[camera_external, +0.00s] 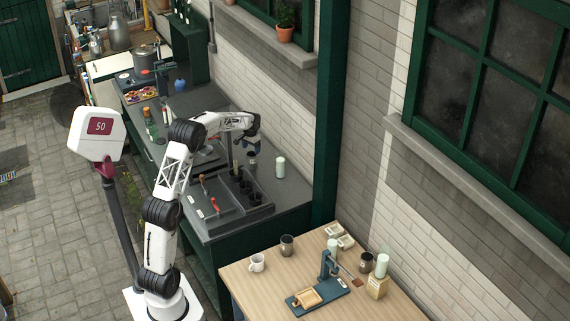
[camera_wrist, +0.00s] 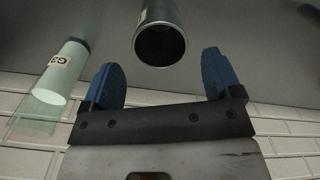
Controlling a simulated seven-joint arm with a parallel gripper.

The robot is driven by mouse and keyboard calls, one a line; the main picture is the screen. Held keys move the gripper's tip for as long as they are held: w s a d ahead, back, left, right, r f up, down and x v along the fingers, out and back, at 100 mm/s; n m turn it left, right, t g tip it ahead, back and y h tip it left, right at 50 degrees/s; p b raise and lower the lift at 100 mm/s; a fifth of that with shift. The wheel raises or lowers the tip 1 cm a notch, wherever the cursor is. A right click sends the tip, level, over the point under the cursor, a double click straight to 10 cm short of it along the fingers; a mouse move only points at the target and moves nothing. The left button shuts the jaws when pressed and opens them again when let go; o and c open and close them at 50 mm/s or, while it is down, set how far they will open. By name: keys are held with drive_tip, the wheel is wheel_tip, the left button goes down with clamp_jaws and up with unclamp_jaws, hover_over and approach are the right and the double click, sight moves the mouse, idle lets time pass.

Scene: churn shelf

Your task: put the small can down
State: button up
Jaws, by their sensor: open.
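The small can (camera_external: 252,163), a dark grey metal cylinder, stands on the grey counter, just below my gripper (camera_external: 255,146). In the wrist view the can (camera_wrist: 158,15) shows at the top middle, with its dark open mouth towards the camera and a pale label on its side. My gripper (camera_wrist: 161,75) is open there, its two blue fingers apart with nothing between them. The can lies beyond the fingertips, and I see no contact. The can's base is out of frame in the wrist view.
A pale green cylinder (camera_external: 280,167) stands right of the can; in the wrist view this cylinder (camera_wrist: 58,80) bears a "G3" label. A grey tray (camera_external: 222,220) with dark cups is nearer the front. The brick wall (camera_external: 285,110) rises behind the counter. Bare counter (camera_external: 290,192) lies at the right.

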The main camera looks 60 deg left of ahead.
drive_tip(key=shift+r, duration=2.35)
drive_tip(key=s+d+r+m, duration=0.1)
drive_tip(key=s+d+r, duration=0.4)
drive_tip(key=d, duration=0.7)
drive_tip(key=s+d+r+m+t, duration=0.1)
drive_tip(key=s+d+r, duration=0.35)
drive_tip(key=d, duration=0.65)
drive_tip(key=s+d+r, duration=0.4)
drive_tip(key=s+d, duration=0.2)
drive_tip(key=d, duration=0.6)
drive_tip(key=s+d+f+m, duration=0.1)
drive_tip(key=s+d+f, duration=0.1)
drive_tip(key=s+d, duration=0.5)
drive_tip(key=s+d+f+m+t, duration=0.1)
drive_tip(key=s+d+f, duration=0.1)
drive_tip(key=s+d, duration=0.5)
drive_tip(key=s+d+f, duration=0.2)
drive_tip(key=s+d, duration=0.5)
drive_tip(key=s, duration=1)
drive_tip(key=shift+f+m+t, duration=0.3)
drive_tip(key=shift+m, duration=0.1)
